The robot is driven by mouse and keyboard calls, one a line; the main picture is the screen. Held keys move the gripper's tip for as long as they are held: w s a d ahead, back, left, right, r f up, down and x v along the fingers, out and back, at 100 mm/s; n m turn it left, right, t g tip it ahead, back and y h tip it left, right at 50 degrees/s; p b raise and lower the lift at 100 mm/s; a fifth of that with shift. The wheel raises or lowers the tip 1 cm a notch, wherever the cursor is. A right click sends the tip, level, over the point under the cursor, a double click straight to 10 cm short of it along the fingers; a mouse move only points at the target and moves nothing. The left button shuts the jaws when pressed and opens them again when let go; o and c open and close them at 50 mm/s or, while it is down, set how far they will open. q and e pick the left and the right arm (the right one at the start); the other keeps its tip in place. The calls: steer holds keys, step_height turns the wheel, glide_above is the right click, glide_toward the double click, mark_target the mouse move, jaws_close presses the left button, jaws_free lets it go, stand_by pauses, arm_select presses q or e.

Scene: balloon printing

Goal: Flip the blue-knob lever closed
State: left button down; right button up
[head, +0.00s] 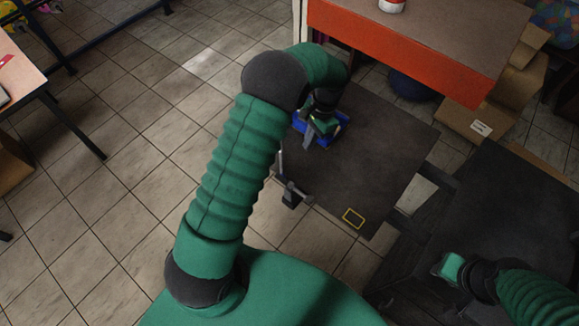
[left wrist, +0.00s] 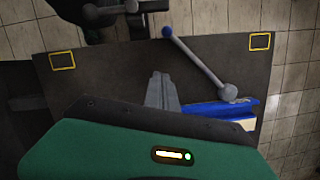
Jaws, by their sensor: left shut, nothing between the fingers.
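The blue-knob lever (left wrist: 196,60) shows in the left wrist view as a grey rod. Its blue knob is at the upper left end, and a grey ball at the lower right end sits beside a blue part (left wrist: 215,108). My left gripper (left wrist: 160,77) is shut and empty, left of the rod and below the knob in that view, with a visible gap to the rod. In the head view my left gripper (head: 308,138) is over the dark board, by the blue part. The lever cannot be made out there. My right gripper (head: 446,268) is at the lower right; its fingers are unclear.
The dark board (head: 385,150) carries yellow square outlines, one near its front corner (head: 353,217). Grey fittings with ball ends (left wrist: 100,13) stand at the board's edge in the wrist view. An orange-fronted table (head: 400,48) stands behind. The board's right part is clear.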

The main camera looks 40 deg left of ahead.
arm_select(q)
steer(key=p+x, duration=0.1)
steer(key=x, duration=0.8)
steer(key=shift+s+a+f, duration=0.1)
steer(key=shift+a, duration=0.05)
steer(key=s+p, duration=0.1)
steer(key=s+a+f, duration=0.1)
steer(key=s, duration=0.1)
steer(key=shift+a+f+p, duration=0.15)
steer(key=shift+a+p, duration=0.05)
steer(key=shift+p, duration=0.15)
steer(key=shift+s+a+f, duration=0.2)
steer(key=shift+s+a, duration=0.1)
steer(key=shift+s, duration=0.1)
arm_select(e)
steer(key=r, duration=0.3)
steer(key=shift+a, duration=0.3)
steer(key=shift+w+f, duration=0.1)
steer(key=shift+d, duration=0.1)
